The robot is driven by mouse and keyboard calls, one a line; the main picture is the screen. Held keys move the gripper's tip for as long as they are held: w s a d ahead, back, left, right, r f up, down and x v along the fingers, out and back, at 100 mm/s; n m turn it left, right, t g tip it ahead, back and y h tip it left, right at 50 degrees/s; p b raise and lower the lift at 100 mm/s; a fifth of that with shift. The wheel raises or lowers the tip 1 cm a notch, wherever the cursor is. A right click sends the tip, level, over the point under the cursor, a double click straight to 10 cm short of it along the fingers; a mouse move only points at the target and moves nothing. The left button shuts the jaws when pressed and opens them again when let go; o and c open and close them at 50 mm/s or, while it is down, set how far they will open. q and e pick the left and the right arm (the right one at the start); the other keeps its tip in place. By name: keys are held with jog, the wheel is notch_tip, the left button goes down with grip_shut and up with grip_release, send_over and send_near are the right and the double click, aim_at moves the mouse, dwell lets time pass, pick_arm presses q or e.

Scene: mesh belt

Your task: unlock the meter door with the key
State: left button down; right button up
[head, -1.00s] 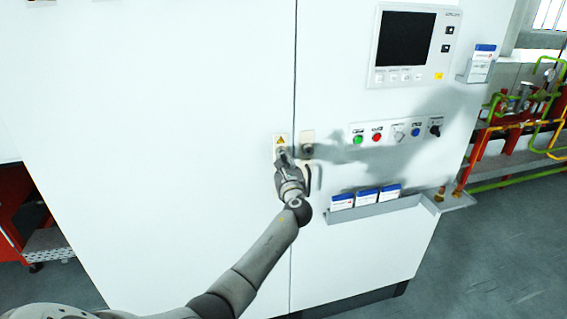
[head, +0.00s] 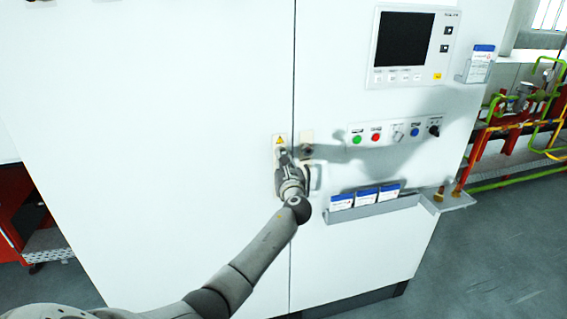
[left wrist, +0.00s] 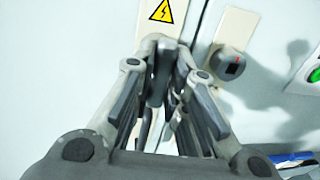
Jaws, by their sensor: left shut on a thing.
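The meter door is a white cabinet front (head: 360,245) with a dark vertical seam at its left edge; it looks closed. Left of the seam is a pale plate with a yellow warning triangle (head: 280,141), also in the left wrist view (left wrist: 162,12). My left gripper (head: 284,157) is at the lower part of this plate. My right gripper is not in view.
Right of the seam is a plate with a dark round knob (head: 306,151), close beside my left gripper. Further right are a button panel (head: 395,133), a screen (head: 404,40) and a shelf with small boxes (head: 375,209). Pipes (head: 520,105) stand at the far right.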

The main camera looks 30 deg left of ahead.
pick_arm(q)
jog(key=shift+d+f, duration=0.2)
jog(key=shift+f, duration=0.15)
jog(key=c, duration=1.7)
grip_release()
jog(key=shift+w, duration=0.1)
jog(key=o, duration=0.3)
jog(key=shift+w+a, duration=0.15)
jog(key=shift+w, duration=0.25)
jog(key=shift+o, duration=0.2)
jog(key=shift+s+r, duration=0.15)
jog(key=shift+s, duration=0.25)
jog(key=v, duration=1.1)
jog(key=shift+d, duration=0.4)
